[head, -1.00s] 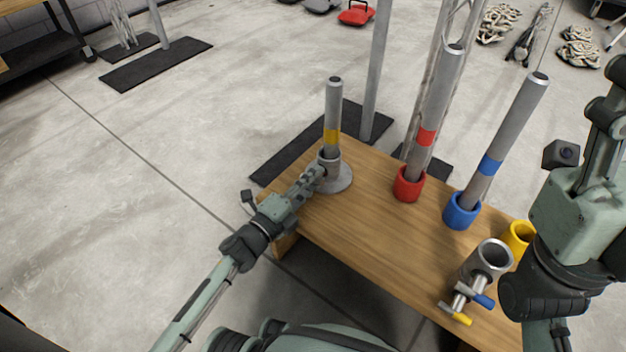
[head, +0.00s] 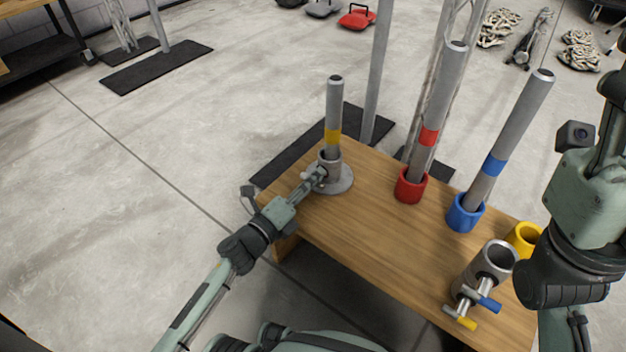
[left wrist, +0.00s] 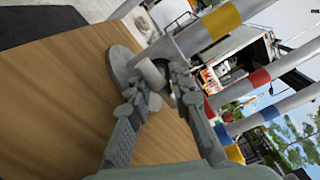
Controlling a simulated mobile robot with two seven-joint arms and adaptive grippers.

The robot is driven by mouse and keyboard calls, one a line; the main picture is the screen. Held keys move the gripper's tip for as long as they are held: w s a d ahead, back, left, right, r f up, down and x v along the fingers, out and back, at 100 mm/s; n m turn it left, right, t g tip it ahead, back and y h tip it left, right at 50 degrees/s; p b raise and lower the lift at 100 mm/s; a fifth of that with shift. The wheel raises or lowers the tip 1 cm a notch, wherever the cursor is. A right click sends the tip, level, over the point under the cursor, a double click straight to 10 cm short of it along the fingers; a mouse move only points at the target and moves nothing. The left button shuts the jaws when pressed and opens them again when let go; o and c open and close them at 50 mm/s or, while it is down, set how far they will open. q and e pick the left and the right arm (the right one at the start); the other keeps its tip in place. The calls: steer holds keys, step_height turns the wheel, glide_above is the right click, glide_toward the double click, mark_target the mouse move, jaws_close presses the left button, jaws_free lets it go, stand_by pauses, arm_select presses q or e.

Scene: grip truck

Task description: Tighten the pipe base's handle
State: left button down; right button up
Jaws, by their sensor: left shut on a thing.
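The grey pipe base (head: 337,181) stands on the left end of the wooden table, with a yellow-banded pipe (head: 333,112) upright in its socket. It also shows in the left wrist view (left wrist: 118,62). My left gripper (head: 316,174) is at the near left side of the base's socket. In the left wrist view its fingers (left wrist: 152,98) are closed around the base's handle (left wrist: 155,74), which is mostly hidden between them. My right arm is at the right edge of the head view; its fingertips are out of frame.
The table (head: 380,240) also holds a red cup (head: 410,186) and a blue cup (head: 464,213), each with a leaning pipe. A yellow cup (head: 524,236) and a metal clamp (head: 478,285) with blue and yellow handles are at the right end. The table's middle is clear.

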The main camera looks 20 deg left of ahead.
arm_select(q)
steer(key=shift+a, duration=0.15)
steer(key=c, duration=1.3)
jaws_free()
steer(key=shift+o, duration=0.2)
steer(key=shift+v, duration=4)
steer(key=shift+o, duration=0.5)
